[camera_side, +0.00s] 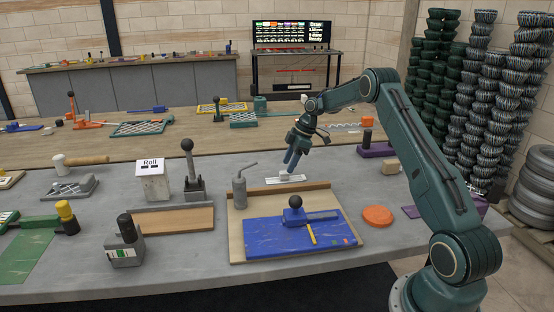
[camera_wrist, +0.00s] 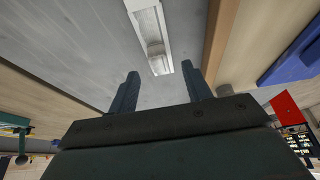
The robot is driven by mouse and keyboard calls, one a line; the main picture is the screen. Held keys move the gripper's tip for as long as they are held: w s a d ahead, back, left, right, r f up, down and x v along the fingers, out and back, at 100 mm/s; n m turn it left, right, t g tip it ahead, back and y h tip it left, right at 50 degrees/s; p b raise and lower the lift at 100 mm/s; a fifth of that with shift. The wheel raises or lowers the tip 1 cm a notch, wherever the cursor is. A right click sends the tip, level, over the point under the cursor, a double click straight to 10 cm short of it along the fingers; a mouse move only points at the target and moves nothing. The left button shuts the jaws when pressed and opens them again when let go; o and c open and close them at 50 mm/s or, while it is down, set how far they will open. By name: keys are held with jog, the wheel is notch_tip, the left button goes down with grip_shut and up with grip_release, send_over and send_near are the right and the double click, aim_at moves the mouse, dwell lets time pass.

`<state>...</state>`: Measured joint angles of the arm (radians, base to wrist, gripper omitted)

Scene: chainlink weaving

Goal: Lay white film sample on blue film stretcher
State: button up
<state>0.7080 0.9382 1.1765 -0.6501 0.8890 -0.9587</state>
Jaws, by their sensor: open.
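The white film sample (camera_side: 284,178) is a pale strip with a small raised block on it, lying flat on the grey bench behind the wooden rail. It also shows in the wrist view (camera_wrist: 152,30), running from the top edge toward the space between my fingers. The blue film stretcher (camera_side: 275,232) is a flat blue plate with a black ball knob and a yellow stick, on a wooden board. In the wrist view a blue edge (camera_wrist: 297,52) shows at the right. My gripper (camera_side: 288,166) is open and empty, pointing down just above the sample. I cannot tell whether it touches it.
A grey cylinder with a spout (camera_side: 239,192) stands left of the sample. A wooden rail (camera_side: 290,188) lies between sample and stretcher. An orange disc (camera_side: 377,216) lies right of the stretcher. A white "Roll" block (camera_side: 152,182) stands further left.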

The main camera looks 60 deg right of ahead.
aim_at(284, 171)
jog(key=shift+x, duration=2.35)
jog(key=shift+w, duration=0.1)
jog(key=c, duration=1.1)
